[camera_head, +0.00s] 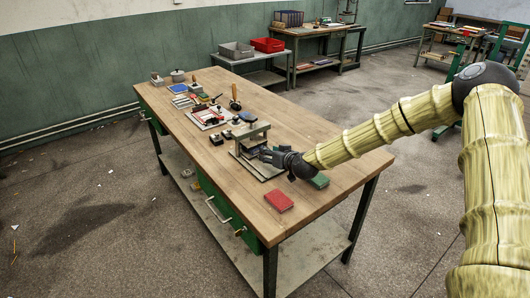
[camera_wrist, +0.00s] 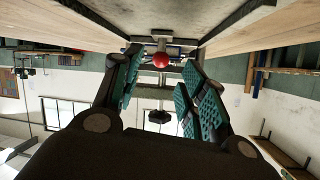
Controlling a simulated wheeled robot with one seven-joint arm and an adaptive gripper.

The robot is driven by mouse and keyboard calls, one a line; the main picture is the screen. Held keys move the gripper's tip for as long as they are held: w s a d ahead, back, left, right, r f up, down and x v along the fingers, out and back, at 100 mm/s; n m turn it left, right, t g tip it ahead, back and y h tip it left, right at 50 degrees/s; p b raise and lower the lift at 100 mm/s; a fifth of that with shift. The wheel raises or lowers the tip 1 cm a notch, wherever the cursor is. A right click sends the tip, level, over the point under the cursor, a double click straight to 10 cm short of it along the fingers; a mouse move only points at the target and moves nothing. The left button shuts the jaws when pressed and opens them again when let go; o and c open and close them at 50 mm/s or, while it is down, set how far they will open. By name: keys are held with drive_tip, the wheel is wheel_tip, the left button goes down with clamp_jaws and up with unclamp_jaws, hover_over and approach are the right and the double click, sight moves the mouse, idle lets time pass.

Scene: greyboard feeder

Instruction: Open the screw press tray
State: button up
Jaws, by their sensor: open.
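The screw press (camera_head: 252,131) stands on the workbench, a grey metal frame on a light base plate (camera_head: 262,172). My gripper (camera_head: 266,153) is at the near side of the press, reaching in from the right, and hides part of it. In the wrist view my gripper (camera_wrist: 163,68) is open, with green-padded fingers on either side. A round red knob (camera_wrist: 160,60) on a metal stem shows between the fingertips or just beyond them; I cannot tell whether they touch it. Behind it is a grey crossbar of the press (camera_wrist: 165,91). The tray itself is not clearly seen in the head view.
A red book (camera_head: 279,201) lies near the bench's front edge, and a green book (camera_head: 320,182) lies beside my wrist. Small tools and a board (camera_head: 208,118) lie further left on the workbench (camera_head: 330,158). The bench's front right is mostly clear.

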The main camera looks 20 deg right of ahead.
drive_tip(key=shift+p+x, duration=0.3)
drive_tip(key=shift+x, duration=1.9)
drive_tip(key=shift+c, duration=0.2)
drive_tip(key=shift+s, duration=0.1)
clamp_jaws()
